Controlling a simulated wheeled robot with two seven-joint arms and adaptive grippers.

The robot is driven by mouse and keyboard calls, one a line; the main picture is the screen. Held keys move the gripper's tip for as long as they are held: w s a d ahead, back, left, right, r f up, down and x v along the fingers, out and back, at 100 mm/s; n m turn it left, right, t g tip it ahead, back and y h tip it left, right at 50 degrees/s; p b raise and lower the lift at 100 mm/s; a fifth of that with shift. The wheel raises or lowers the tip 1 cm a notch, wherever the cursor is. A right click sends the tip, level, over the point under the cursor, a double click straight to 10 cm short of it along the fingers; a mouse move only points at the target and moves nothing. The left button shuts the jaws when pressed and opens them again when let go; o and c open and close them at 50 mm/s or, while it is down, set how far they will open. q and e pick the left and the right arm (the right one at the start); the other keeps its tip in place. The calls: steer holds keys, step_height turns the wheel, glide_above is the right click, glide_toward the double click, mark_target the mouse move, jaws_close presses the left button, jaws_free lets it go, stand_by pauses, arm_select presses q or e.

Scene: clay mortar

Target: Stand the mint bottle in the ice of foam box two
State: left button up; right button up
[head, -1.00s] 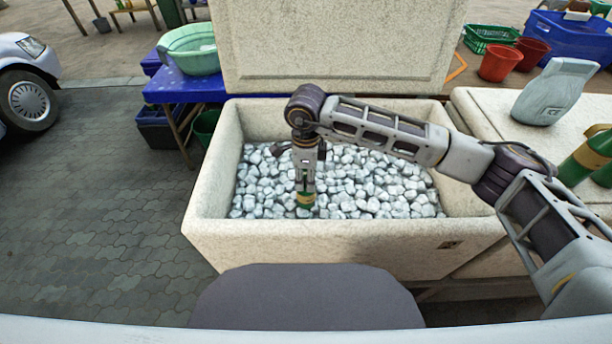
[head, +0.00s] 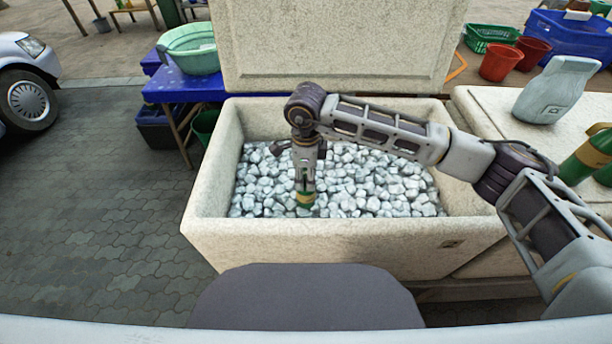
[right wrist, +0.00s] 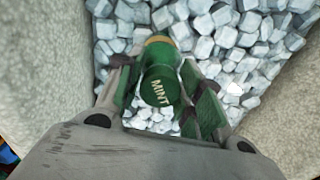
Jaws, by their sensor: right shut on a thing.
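The mint bottle (head: 305,199) is green with a yellowish band. It is upright in the foam box (head: 340,243), its lower end at the ice (head: 380,190). My right gripper (head: 306,180) comes down from above and is shut on it. In the right wrist view the green cap marked "MINT" (right wrist: 160,88) sits between the two fingers of the right gripper (right wrist: 158,95), with ice around. Whether the base is sunk into the ice or only touching it is hard to tell. My left gripper is not in view.
The box's raised lid (head: 340,45) stands behind it. A second closed box at the right carries a grey bag-like container (head: 555,92) and green bottles (head: 588,158). A blue table (head: 187,88) with a green basin (head: 190,50) stands at the left. Much ice lies clear around the bottle.

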steer(key=shift+f+b, duration=0.5)
stand_by(0.9)
steer(key=o, duration=1.1)
steer(key=o, duration=0.5)
steer(key=shift+c, duration=0.2)
